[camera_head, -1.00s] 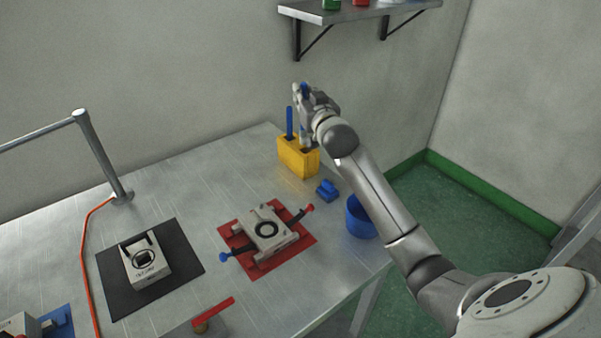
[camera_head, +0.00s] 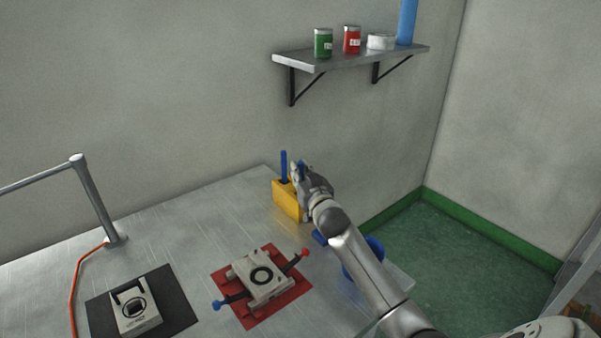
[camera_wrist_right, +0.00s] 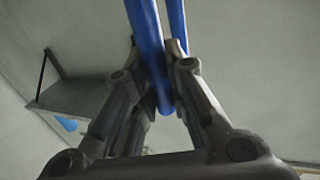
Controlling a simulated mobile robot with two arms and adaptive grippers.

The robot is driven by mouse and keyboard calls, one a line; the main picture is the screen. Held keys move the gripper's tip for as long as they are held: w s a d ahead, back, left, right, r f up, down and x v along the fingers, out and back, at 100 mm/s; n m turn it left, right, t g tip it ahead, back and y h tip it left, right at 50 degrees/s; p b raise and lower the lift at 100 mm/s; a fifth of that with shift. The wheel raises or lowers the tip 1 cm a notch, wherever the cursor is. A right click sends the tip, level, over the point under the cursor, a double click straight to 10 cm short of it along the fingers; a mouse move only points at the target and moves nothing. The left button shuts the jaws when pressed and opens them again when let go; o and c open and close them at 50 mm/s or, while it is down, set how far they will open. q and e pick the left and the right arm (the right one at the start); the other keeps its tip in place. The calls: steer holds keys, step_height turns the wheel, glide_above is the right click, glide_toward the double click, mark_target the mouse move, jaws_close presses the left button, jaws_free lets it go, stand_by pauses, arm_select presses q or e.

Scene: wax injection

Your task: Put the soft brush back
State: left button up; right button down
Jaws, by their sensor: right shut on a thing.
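The yellow holder block (camera_head: 287,203) stands at the table's back right edge. One blue handle (camera_head: 283,165) stands upright in it, beside my gripper. My right gripper (camera_head: 297,175) is right at the holder's top, shut on the soft brush, whose blue handle top (camera_head: 302,167) shows between the fingers. In the right wrist view the held handle (camera_wrist_right: 150,50) runs between the fingers, and a second blue handle (camera_wrist_right: 177,18) is close by. The brush's lower end is hidden, so I cannot tell how deep it sits in the holder. My left gripper is out of view.
A blue cup (camera_head: 372,250) and a small blue object (camera_head: 320,237) are partly hidden by my right arm. A mould on a red mat (camera_head: 290,300) lies in front. A wall shelf (camera_head: 345,57) with jars hangs above.

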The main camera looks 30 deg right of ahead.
steer(key=shift+f, duration=0.1)
steer(key=c, duration=1.5)
jaws_free()
steer(key=shift+o, duration=0.2)
steer(key=shift+r, duration=0.2)
steer(key=shift+s+a+f, duration=0.1)
steer(key=shift+s, duration=0.1)
steer(key=b+v, duration=0.1)
steer(key=v, duration=1)
steer(key=shift+s, duration=0.3)
steer(key=shift+f, duration=0.1)
